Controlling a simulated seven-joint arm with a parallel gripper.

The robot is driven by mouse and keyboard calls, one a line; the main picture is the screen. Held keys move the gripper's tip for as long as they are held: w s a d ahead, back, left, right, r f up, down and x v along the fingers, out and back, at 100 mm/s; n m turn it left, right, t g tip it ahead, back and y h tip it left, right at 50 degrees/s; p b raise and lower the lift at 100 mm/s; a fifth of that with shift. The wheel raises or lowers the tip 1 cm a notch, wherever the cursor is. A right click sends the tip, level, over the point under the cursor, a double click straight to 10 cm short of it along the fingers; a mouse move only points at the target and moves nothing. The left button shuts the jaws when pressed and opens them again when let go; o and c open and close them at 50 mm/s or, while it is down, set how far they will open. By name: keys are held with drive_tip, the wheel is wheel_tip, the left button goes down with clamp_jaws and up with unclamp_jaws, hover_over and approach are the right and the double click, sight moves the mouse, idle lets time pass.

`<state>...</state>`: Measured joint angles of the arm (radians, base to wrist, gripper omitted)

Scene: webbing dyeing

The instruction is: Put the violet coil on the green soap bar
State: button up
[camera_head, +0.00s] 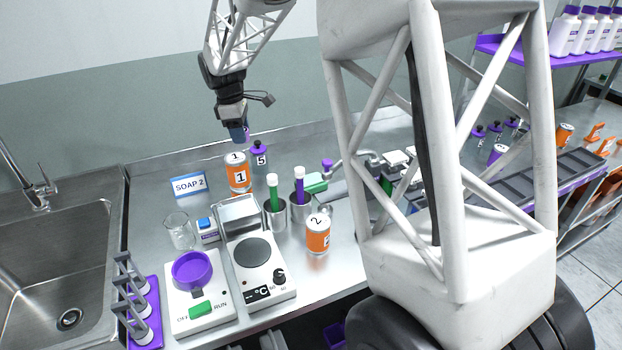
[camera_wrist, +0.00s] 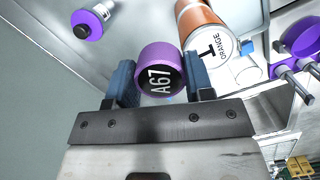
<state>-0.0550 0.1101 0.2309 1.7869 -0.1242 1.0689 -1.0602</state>
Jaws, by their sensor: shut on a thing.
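My gripper (camera_head: 240,136) hangs in the air at the back of the steel counter, above the orange can numbered 1 (camera_head: 240,180). It is shut on the violet coil (camera_wrist: 158,72), whose round dark end reads A67 in the wrist view. The coil sits between the two blue fingers of my gripper (camera_wrist: 160,88). In the head view only a small violet edge of the coil (camera_head: 246,132) shows beside the fingers. A green block that looks like the soap bar (camera_head: 316,181) lies flat behind the steel cups, partly hidden by them.
A violet-capped bottle marked 5 (camera_head: 259,157) stands beside can 1. Steel cups hold a green tube (camera_head: 274,194) and a violet tube (camera_head: 299,188). Orange can 2 (camera_head: 318,235), a hotplate (camera_head: 257,264) and a SOAP 2 sign (camera_head: 189,185) stand nearby. My arm hides part of the counter.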

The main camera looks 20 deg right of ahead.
drive_tip(key=s+d+m, duration=0.2)
drive_tip(key=d, duration=0.7)
drive_tip(key=s+d+m, duration=0.1)
drive_tip(key=s+d, duration=0.2)
drive_tip(key=d, duration=0.7)
hover_over(312, 179)
wheel_tip(312, 179, down, 4)
drive_tip(key=f, duration=0.1)
drive_tip(key=shift+w, duration=0.2)
drive_tip(key=shift+f, duration=0.1)
drive_tip(key=shift+f, duration=3.05)
drive_tip(key=shift+f, duration=1.9)
drive_tip(key=shift+f, duration=0.45)
